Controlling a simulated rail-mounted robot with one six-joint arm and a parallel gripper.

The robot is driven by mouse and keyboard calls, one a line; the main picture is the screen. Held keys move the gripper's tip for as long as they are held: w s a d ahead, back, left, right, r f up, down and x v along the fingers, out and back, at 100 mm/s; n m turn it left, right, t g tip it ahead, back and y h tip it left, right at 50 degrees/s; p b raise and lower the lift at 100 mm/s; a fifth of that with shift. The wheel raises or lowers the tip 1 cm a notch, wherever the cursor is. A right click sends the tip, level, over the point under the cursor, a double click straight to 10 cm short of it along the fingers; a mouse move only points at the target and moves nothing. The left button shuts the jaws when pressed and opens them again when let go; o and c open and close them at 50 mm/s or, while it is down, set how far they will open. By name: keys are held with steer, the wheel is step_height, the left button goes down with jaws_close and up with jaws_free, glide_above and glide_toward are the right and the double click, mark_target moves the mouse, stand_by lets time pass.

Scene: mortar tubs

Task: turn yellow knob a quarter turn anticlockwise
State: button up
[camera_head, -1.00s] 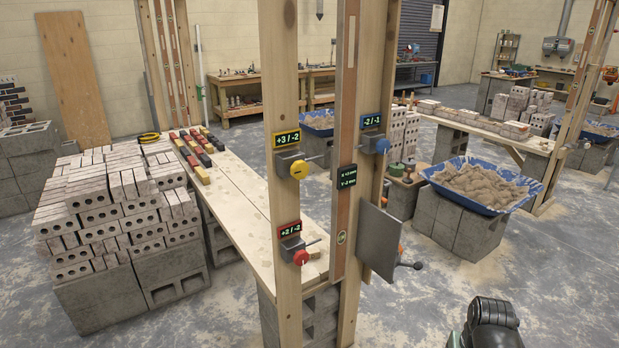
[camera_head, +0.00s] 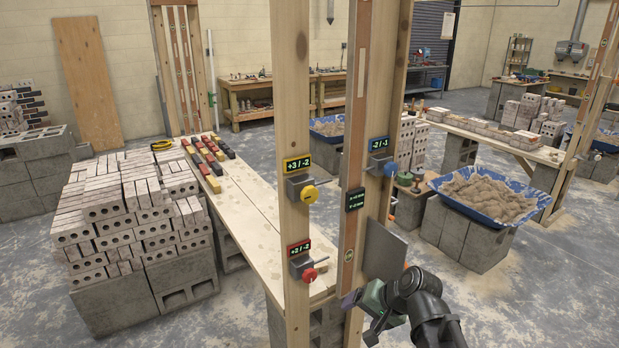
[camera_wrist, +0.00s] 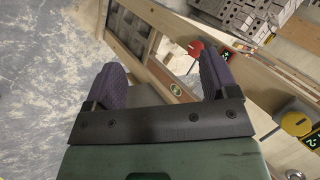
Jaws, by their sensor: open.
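The yellow knob (camera_head: 309,194) sits on a grey bracket on the left wooden post, under a yellow-framed display reading +3 / -2. It also shows at the right edge of the wrist view (camera_wrist: 296,123), off to the side of the jaws. My gripper (camera_head: 352,300) is low and to the right of the knob, near the foot of the central level board. In the wrist view its two purple-grey fingers (camera_wrist: 160,80) stand wide apart with nothing held between them. The gripper is apart from the yellow knob.
A red knob (camera_head: 309,275) sits below the yellow one and a blue knob (camera_head: 390,168) on the right post. A grey plate (camera_head: 384,250) stands beside the board. Brick stacks (camera_head: 130,225) fill the left; a blue mortar tub (camera_head: 487,199) stands right.

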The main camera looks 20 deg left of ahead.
steer(key=w+a+r+m+t+y+p, duration=0.1)
steer(key=w+a+r+m+y, duration=0.3)
steer(key=a+r, duration=0.45)
steer(key=m+t+y, duration=0.3)
steer(key=m+t, duration=0.5)
steer(key=m, duration=0.8)
glide_toward(311, 196)
steer(key=x, duration=1.1)
steer(key=shift+r, duration=0.1)
steer(key=c, duration=0.9)
steer(key=shift+n, duration=0.3)
